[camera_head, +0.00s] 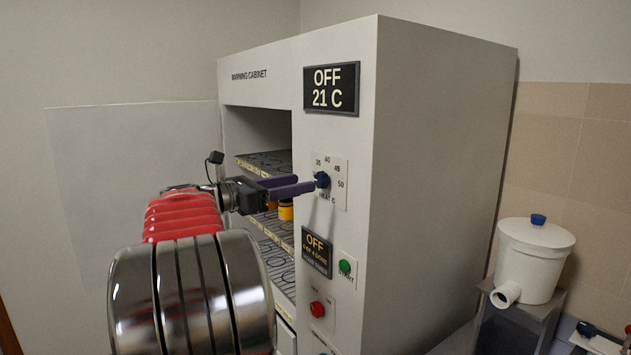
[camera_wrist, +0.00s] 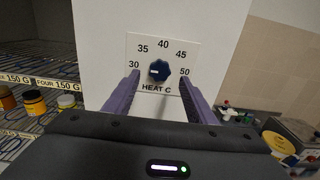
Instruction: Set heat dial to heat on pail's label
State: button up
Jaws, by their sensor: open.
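The heat dial (camera_wrist: 160,70) is a dark blue knob on a white plate marked 30, 35, 40, 45, 50 and "HEAT C". Its white mark points left, roughly towards 30. In the head view the dial (camera_head: 322,180) sits on the cabinet front, below a display (camera_head: 332,88) reading "OFF 21 C". My gripper (camera_wrist: 160,82) is open, its purple fingers on either side of the dial in the wrist view. In the head view my gripper (camera_head: 308,184) is close to the dial; contact cannot be told. I cannot make out a pail's label.
The open warming cabinet has wire shelves (camera_head: 265,160) with several jars, including a yellow one (camera_wrist: 35,103). Below the dial are a second display (camera_head: 316,252) reading "OFF", a green button (camera_head: 345,267) and a red knob (camera_head: 317,309). A white lidded tank (camera_head: 535,262) with a spout stands at right.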

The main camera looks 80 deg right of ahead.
aim_at(318, 180)
jog(key=x, duration=0.6)
jog(key=shift+c, duration=0.5)
jog(key=c, duration=0.9)
jog(key=shift+d, duration=0.15)
jog(key=shift+c, duration=0.3)
